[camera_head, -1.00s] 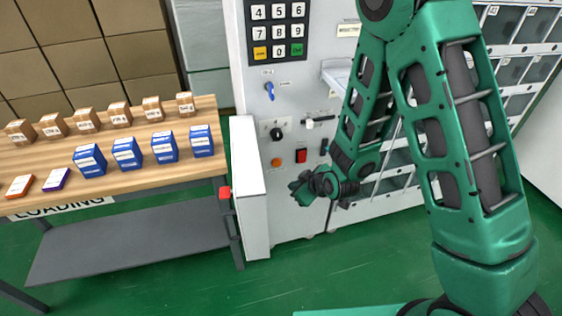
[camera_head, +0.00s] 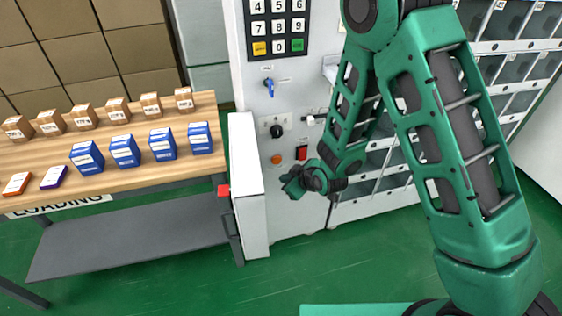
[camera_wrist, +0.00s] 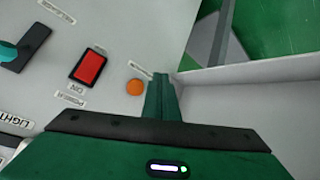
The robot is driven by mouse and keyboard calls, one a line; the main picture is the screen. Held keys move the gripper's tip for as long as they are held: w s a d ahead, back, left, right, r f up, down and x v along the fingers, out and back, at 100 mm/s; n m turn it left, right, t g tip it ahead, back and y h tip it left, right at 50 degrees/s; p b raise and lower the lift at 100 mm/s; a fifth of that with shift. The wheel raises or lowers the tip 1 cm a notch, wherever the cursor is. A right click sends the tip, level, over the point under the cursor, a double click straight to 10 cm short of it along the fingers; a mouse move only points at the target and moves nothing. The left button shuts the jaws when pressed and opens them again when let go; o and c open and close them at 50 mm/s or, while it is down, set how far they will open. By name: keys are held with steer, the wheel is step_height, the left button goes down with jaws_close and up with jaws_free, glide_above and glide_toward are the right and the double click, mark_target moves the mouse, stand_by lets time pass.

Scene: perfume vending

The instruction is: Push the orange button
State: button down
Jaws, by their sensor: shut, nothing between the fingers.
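The orange button (camera_head: 276,159) is a small round knob low on the grey machine panel. In the wrist view the orange button (camera_wrist: 135,87) lies just left of my gripper's fingertips (camera_wrist: 161,77). My gripper (camera_head: 290,187) is in front of the panel, below and slightly right of the button in the head view. Its fingers are together with nothing between them. I cannot tell the remaining distance to the panel, and I see no clear contact with the button.
A red rocker switch (camera_head: 302,152) sits right of the button, and shows large in the wrist view (camera_wrist: 89,67). A black knob (camera_head: 276,131) is above. A white side panel (camera_head: 247,185) juts out at left, beside a wooden table (camera_head: 100,142) with boxes.

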steer(key=w, duration=0.1)
steer(key=w+a, duration=0.1)
steer(key=w, duration=0.3)
steer(key=shift+w+a, duration=0.15)
steer(key=shift+a, duration=0.1)
steer(key=shift+w+a, duration=0.25)
steer(key=shift+w, duration=0.35)
stand_by(2.6)
stand_by(0.4)
steer(key=shift+s+d, duration=0.25)
steer(key=shift+s, duration=0.55)
steer(key=s, duration=0.2)
steer(key=s+d, duration=0.1)
steer(key=s, duration=0.2)
steer(key=shift+d, duration=0.2)
stand_by(1.4)
